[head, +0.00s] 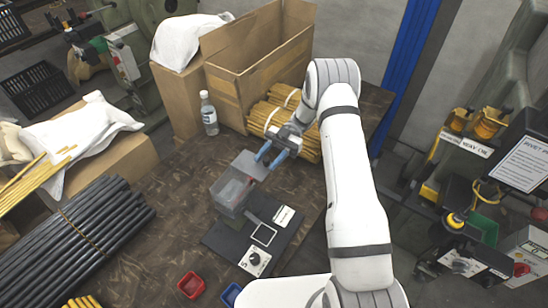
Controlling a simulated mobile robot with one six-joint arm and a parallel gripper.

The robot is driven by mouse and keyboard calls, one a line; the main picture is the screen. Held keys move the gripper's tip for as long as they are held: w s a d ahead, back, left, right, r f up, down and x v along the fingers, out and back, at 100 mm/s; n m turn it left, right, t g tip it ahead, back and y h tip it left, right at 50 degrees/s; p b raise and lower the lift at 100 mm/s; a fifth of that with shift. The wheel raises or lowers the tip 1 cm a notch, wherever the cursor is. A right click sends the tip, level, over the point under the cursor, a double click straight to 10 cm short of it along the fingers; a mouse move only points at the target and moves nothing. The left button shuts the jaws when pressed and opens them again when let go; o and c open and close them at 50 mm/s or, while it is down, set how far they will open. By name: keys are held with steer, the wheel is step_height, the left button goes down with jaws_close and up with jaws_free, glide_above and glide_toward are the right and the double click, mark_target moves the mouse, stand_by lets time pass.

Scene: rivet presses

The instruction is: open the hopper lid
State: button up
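The hopper (230,193) is a small grey box on a dark base plate on the table, with something red inside. Its lid (248,164), a pale see-through panel, stands raised and tilted at the hopper's back right side, so the box's top looks uncovered. My gripper (270,157) has two blue fingers that are spread apart, at the lid's upper right edge. I cannot tell whether a finger touches the lid. Nothing shows held between the fingers.
A dark panel with a dial (254,261) lies in front of the hopper. A water bottle (209,114), an open cardboard box (260,58) and bundled yellow rods (270,112) stand behind. Black rods (75,232) lie left. A red bin (191,285) and a blue bin (231,294) sit in front.

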steer(key=shift+r, duration=0.1)
step_height(320, 180, up, 10)
steer(key=p, duration=0.7)
steer(key=shift+p, duration=0.35)
steer(key=shift+c, duration=0.4)
